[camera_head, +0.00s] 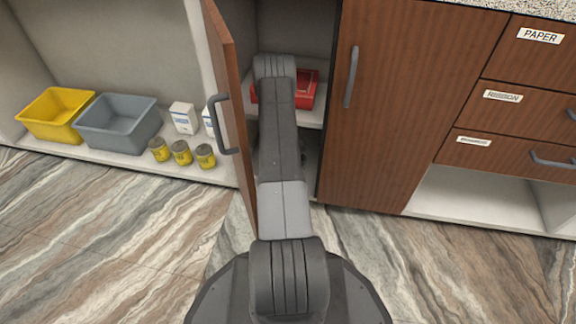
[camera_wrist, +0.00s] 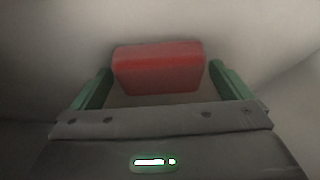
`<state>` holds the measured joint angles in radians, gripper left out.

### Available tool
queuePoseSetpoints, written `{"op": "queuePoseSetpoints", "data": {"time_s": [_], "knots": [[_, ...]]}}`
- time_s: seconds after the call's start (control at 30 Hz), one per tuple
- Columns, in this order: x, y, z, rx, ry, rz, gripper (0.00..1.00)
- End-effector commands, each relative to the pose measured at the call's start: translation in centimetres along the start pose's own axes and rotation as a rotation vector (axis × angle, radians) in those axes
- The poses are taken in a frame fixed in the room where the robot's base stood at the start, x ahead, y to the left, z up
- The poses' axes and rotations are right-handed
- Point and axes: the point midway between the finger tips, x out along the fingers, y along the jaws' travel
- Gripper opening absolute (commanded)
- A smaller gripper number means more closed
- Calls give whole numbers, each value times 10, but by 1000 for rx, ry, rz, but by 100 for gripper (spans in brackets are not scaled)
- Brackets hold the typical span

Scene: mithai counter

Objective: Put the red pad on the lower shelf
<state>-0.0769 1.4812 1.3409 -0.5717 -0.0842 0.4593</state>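In the wrist view a red pad (camera_wrist: 158,70), a flat-sided block, lies centred between the two green fingertips of my gripper (camera_wrist: 160,76). In the head view my gripper is hidden behind my arm inside the open cabinet. A red, tray-like thing (camera_head: 306,88) lies on the cabinet's upper shelf (camera_head: 313,116), partly behind my arm. I cannot tell whether it is the same as the pad. The lower shelf is mostly hidden in shadow behind my arm.
The open wooden door (camera_head: 228,80) stands close left of my arm. A closed door (camera_head: 395,110) and drawers (camera_head: 505,110) are to the right. Left are a yellow bin (camera_head: 55,130), a grey bin (camera_head: 118,145), several small jars (camera_head: 181,152) and a white carton (camera_head: 184,118).

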Motion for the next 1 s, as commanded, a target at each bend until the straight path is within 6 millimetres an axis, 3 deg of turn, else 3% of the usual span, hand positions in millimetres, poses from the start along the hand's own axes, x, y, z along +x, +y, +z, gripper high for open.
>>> {"op": "queuePoseSetpoints", "data": {"time_s": [0.3,0.7,1.0], "knots": [[-4,0,-2,1,1,0,100],[-69,0,-3,2,1,0,100],[-78,0,-1,0,1,0,100]]}}
